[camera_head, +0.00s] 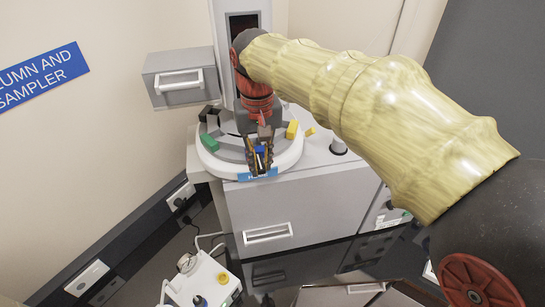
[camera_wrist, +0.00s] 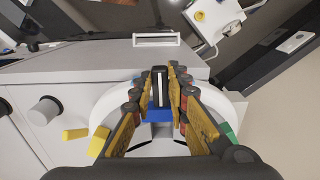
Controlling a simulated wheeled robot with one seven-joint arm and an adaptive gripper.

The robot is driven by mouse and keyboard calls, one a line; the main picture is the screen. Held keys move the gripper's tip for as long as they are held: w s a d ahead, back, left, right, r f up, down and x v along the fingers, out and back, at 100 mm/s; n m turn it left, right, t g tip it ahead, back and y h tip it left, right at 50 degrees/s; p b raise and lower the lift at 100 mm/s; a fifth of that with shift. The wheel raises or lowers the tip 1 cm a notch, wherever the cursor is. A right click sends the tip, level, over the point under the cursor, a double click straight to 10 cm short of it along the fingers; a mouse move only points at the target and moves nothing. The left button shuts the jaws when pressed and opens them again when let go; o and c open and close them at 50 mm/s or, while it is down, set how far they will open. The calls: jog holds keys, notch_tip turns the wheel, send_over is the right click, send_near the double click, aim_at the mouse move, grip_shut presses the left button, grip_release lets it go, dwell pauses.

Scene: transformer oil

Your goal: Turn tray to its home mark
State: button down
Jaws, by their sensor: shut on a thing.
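The round tray (camera_head: 225,160) sits on top of a grey cabinet, inside a white ring (camera_head: 290,158), with coloured blocks around it. The blue home mark (camera_head: 257,174) is on the ring's front. My gripper (camera_head: 259,160) reaches down over the front of the tray, just above the mark in the picture. In the wrist view its fingers (camera_wrist: 160,80) are closed around a dark upright tab (camera_wrist: 161,76) with a white stripe. A blue block (camera_wrist: 158,115) is close behind the tab. The fingers hide part of the tray, and the mark's exact alignment with the tab cannot be told.
A green block (camera_head: 209,142), a black block (camera_head: 210,113) and a yellow block (camera_head: 292,129) are around the tray. A grey drawer box (camera_head: 180,77) juts out at back left.

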jog(key=shift+a, duration=0.25)
jog(key=c, duration=1.8)
grip_release()
jog(key=shift+o, duration=0.4)
notch_tip(320, 180, up, 12)
